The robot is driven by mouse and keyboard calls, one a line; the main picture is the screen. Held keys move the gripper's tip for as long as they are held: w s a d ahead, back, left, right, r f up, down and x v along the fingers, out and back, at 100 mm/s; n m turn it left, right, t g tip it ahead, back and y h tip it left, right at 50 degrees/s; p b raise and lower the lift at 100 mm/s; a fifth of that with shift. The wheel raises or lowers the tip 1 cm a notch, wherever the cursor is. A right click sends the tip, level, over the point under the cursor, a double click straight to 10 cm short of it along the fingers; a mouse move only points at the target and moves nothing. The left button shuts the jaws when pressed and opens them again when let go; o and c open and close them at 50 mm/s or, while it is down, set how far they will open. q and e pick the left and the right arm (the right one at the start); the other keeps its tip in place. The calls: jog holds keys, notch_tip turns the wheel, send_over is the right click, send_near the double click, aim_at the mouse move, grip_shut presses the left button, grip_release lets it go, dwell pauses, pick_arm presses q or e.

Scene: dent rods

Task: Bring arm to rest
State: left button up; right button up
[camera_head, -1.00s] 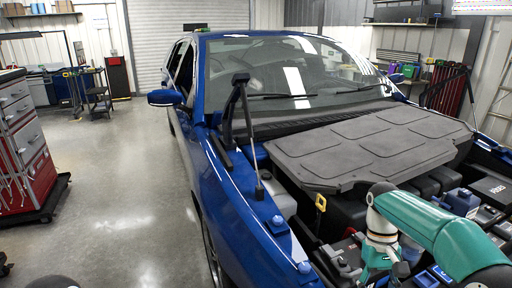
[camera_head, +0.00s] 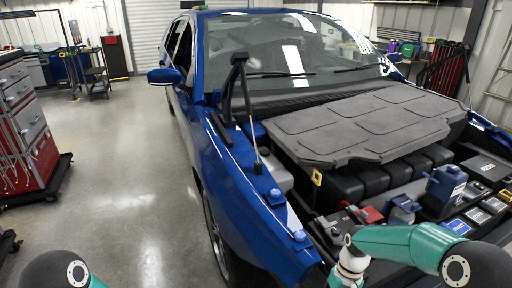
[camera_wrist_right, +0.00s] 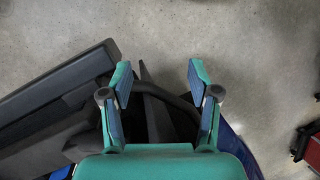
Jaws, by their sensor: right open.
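My right arm (camera_head: 400,243), teal and white with dark joints, reaches in from the lower right of the head view, over the front of the open engine bay. Its gripper is out of the head view. In the right wrist view my right gripper (camera_wrist_right: 160,82) is open, its two teal fingers wide apart with nothing between them. Below it are a grey floor and dark car parts. Part of my left arm (camera_head: 65,270) shows at the bottom left of the head view; its gripper is not in view.
A red tool cabinet (camera_head: 25,130) stands at the left. The floor (camera_head: 125,190) between them is clear. A red object (camera_wrist_right: 308,145) shows right in the wrist view.

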jog(key=s+a+f+m+t+y+p, duration=0.1)
jog(key=s+a+f, duration=0.3)
jog(key=s, duration=0.4)
jog(key=s+a+f+m+t+y+p, duration=0.1)
jog(key=s+a+f, duration=0.3)
jog(key=s, duration=0.5)
jog(key=shift+s+f+m+t+p, duration=0.2)
jog(key=shift+f+m+t+p, duration=0.15)
jog(key=shift+f+t, duration=0.6)
jog(key=shift+a+f+g, duration=0.1)
jog(key=shift+f+g, duration=0.1)
jog(key=shift+g, duration=0.05)
